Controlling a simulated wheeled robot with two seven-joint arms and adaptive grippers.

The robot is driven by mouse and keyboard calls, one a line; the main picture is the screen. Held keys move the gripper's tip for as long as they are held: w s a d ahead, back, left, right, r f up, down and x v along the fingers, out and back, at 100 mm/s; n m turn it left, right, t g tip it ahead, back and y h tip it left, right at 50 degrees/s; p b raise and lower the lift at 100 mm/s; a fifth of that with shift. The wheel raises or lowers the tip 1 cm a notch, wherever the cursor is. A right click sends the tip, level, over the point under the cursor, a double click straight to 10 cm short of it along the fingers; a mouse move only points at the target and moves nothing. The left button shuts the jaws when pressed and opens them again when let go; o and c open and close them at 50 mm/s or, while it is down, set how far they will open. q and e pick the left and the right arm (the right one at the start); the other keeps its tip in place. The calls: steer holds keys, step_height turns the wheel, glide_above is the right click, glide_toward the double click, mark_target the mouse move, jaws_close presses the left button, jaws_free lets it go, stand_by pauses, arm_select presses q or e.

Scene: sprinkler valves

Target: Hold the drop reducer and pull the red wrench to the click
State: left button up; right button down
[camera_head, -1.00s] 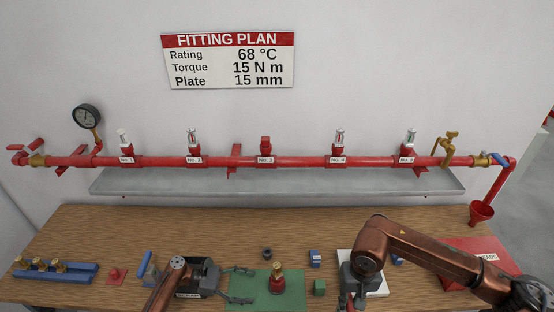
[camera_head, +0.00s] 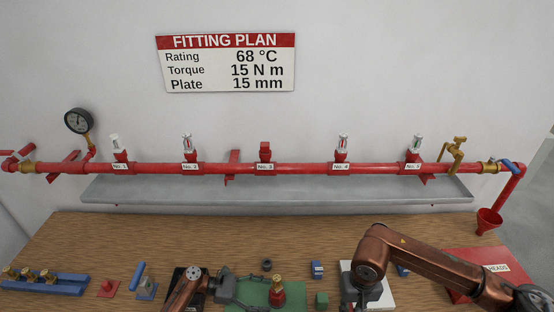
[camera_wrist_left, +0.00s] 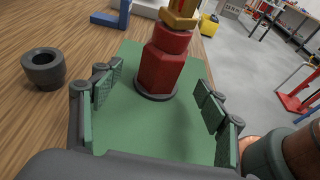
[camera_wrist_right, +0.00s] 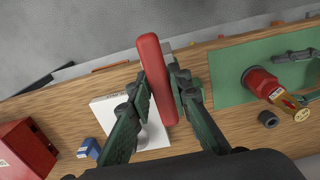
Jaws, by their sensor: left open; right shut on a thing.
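The drop reducer (camera_head: 277,298), a red hex fitting with a dark base ring and brass on top, stands upright on the green mat (camera_head: 250,293). My left gripper (camera_head: 256,292) is open around it; in the left wrist view the reducer (camera_wrist_left: 163,66) stands between the green-padded fingers, with gaps on both sides. My right gripper (camera_wrist_right: 163,84) is shut on the red wrench (camera_wrist_right: 152,60), whose bar shows between its fingers in the right wrist view. In the head view the right fingertips are hidden low in the picture. The wrench's far end is not clear.
A white plate (camera_head: 386,294) lies below my right gripper. A red HEADS box (camera_head: 468,263) is at right. The red pipe (camera_head: 215,169) runs along the wall behind.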

mark_target(274, 296)
arm_select(q)
steer(key=shift+p+x, duration=0.3)
steer(key=shift+x, duration=0.75)
arm_select(e)
steer(key=shift+r, duration=0.45)
arm_select(q)
steer(key=shift+x, duration=0.75)
arm_select(e)
steer(key=shift+r, duration=0.1)
arm_select(q)
steer(key=shift+c, duration=0.3)
steer(key=c, duration=1.5)
arm_select(e)
steer(key=w+a+r+m, duration=0.5)
steer(key=a+r, duration=0.3)
steer(key=a, duration=0.2)
steer(key=w+a+r+m, duration=0.5)
steer(key=w+a+r, duration=0.2)
steer(key=a, duration=0.4)
steer(key=shift+w+a+r+m, duration=0.15)
steer(key=shift+w+r+m, duration=0.25)
steer(key=shift+w, duration=0.15)
